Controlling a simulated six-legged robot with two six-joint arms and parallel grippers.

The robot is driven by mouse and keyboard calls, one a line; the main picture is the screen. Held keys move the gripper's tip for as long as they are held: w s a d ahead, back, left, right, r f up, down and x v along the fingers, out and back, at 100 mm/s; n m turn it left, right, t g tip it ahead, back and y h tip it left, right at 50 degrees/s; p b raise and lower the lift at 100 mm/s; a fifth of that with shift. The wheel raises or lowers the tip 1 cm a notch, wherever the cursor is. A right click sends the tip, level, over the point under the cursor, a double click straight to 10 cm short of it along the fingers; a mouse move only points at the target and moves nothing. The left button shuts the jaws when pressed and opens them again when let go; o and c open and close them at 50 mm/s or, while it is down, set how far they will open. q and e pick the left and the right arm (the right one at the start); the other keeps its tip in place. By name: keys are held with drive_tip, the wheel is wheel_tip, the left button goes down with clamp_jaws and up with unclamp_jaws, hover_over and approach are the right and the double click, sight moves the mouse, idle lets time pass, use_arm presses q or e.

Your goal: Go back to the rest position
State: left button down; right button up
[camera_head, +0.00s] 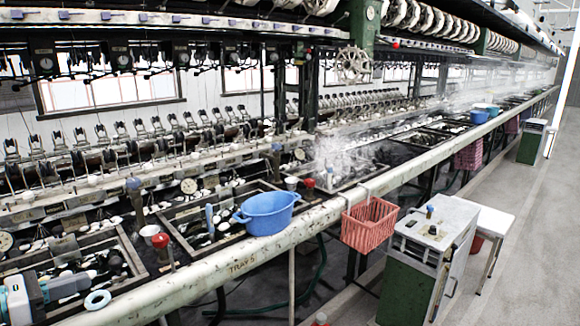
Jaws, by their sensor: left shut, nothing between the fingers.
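My left gripper (68,286) shows at the lower left corner, at the end of my white and blue arm. Its fingers are shut with nothing between them. They point right, over the near edge of the closest basin (128,250). My right gripper is not in view.
A blue tub (267,213) stands on the rail's inner side. A red basket (369,224) hangs outside the rail. A green and white cabinet (428,262) and a white stool (490,222) stand in front.

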use_arm(q)
drive_tip(key=w+d+f+n+g+h+p, duration=0.1)
drive_tip(key=w+d+f+h+p, duration=0.15)
drive_tip(key=d, duration=0.75)
drive_tip(key=w+d+f+n+g+h+p, duration=0.1)
drive_tip(key=w+d+f+n+h+p, duration=0.2)
drive_tip(key=d, duration=0.6)
drive_tip(key=d+f+n+t+y+p, duration=0.1)
drive_tip(key=d+f+n+y+p, duration=0.25)
drive_tip(key=d+f+n, duration=0.7)
drive_tip(key=s+d+f+n+g+y, duration=0.2)
drive_tip(key=s+d+f+n+g, duration=0.1)
drive_tip(key=s+f+n, duration=0.4)
drive_tip(key=s+d+f+n+g+y, duration=0.25)
drive_tip(key=s+f+n, duration=0.35)
drive_tip(key=n, duration=0.3)
drive_tip(key=s+a+f+n+g+y, duration=0.1)
drive_tip(key=s+f+n+g, duration=0.1)
drive_tip(key=s+n, duration=0.5)
drive_tip(key=s+f+n+g+y, duration=0.1)
drive_tip(key=s+f+n+g, duration=0.1)
drive_tip(key=s+n+g, duration=0.2)
drive_tip(key=s+n, duration=0.3)
drive_tip(key=shift+s+a+f+y, duration=0.25)
drive_tip(key=shift+s+a+y, duration=0.1)
